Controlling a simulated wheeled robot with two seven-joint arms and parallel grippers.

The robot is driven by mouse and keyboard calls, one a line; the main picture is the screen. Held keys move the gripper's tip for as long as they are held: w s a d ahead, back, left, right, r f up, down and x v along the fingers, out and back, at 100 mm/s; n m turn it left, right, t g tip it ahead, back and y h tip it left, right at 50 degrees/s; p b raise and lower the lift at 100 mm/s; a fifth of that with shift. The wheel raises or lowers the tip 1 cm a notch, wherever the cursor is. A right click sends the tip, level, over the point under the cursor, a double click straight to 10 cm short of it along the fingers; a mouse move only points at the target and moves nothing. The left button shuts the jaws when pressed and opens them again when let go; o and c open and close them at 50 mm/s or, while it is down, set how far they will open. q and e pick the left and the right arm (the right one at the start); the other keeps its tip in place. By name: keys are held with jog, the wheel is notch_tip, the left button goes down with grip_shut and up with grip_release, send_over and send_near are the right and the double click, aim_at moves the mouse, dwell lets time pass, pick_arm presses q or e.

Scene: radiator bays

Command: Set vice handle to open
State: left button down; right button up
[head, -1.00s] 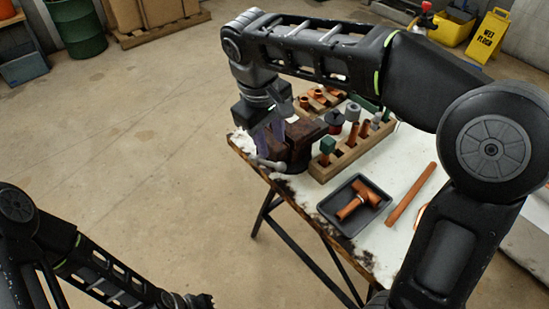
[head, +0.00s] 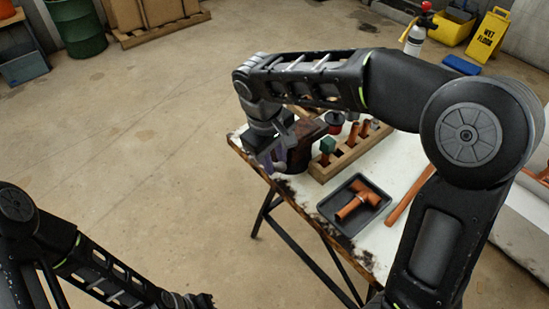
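The dark, rust-brown vice (head: 303,150) is fixed at the near left corner of the workbench, partly covered by my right arm. My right gripper (head: 267,163) is at the vice's left side, pointing down, with its fingers apart at the handle's place. The handle is mostly hidden behind the fingers, so I cannot tell its angle or whether they touch it. My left gripper (head: 202,301) is low at the bottom edge, far from the bench, and only partly shown.
The white-topped workbench (head: 376,239) carries a wooden rack (head: 347,158) with copper pieces and a black tray (head: 346,226) with a copper tee (head: 358,199). A copper pipe (head: 404,201) lies beside the tray. Floor left of the bench is clear.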

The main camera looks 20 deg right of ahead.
grip_shut()
jog(key=shift+w, duration=0.1)
dwell(1.1)
